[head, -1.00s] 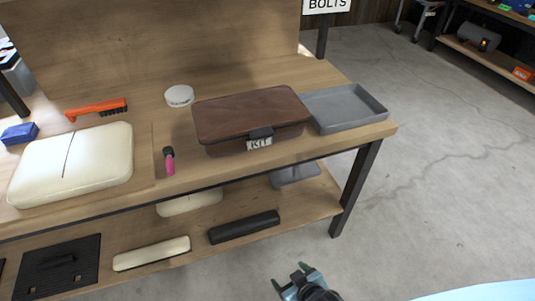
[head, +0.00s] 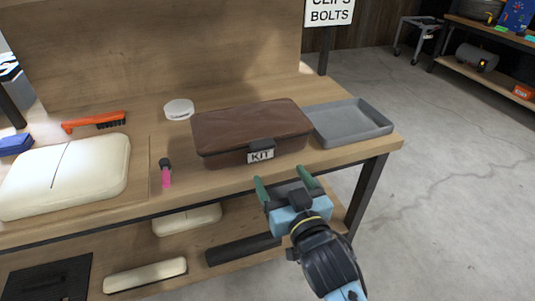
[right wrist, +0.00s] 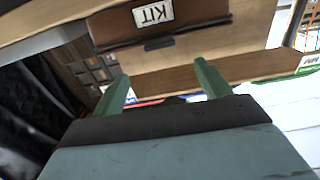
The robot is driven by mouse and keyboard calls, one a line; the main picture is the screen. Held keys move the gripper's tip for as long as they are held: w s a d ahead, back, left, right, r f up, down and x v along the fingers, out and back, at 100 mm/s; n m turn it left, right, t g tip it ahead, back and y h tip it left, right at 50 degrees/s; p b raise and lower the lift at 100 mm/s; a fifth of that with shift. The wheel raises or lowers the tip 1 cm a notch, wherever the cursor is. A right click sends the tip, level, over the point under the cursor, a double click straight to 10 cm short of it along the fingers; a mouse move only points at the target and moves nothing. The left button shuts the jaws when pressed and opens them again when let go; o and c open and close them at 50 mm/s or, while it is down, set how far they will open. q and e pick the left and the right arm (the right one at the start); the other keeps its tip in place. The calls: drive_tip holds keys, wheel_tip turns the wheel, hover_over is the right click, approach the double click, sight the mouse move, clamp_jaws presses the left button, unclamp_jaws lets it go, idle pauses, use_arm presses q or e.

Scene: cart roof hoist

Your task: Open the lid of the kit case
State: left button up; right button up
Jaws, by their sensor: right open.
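The brown kit case (head: 228,133) sits on the workbench with its lid down. A dark latch (head: 261,144) and a white KIT label (head: 261,156) are on its front. My right gripper (head: 283,185) is open and empty, in front of and below the case's front edge, apart from it. In the right wrist view the kit case (right wrist: 190,25) shows upside down with its KIT label (right wrist: 153,13), beyond the two green fingers of my right gripper (right wrist: 163,85). My left gripper is not in view.
A grey tray (head: 352,125) stands right of the case, close to it. A white round container (head: 179,109), pink-handled tool (head: 166,175), orange brush (head: 93,122) and cream cushion (head: 70,180) lie to the left. The bench's front edge and lower shelf are below the case.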

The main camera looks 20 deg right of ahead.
sight(265, 148)
drive_tip(key=w+b, duration=0.1)
drive_tip(key=w, duration=0.7)
drive_tip(key=shift+w+a, duration=0.15)
drive_tip(key=shift+w, duration=0.05)
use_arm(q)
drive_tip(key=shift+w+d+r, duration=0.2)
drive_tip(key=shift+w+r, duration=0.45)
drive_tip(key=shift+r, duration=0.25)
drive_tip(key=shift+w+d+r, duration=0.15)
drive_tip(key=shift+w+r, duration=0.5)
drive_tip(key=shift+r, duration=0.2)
use_arm(e)
drive_tip(key=shift+w, duration=0.5)
drive_tip(key=c, duration=1.4)
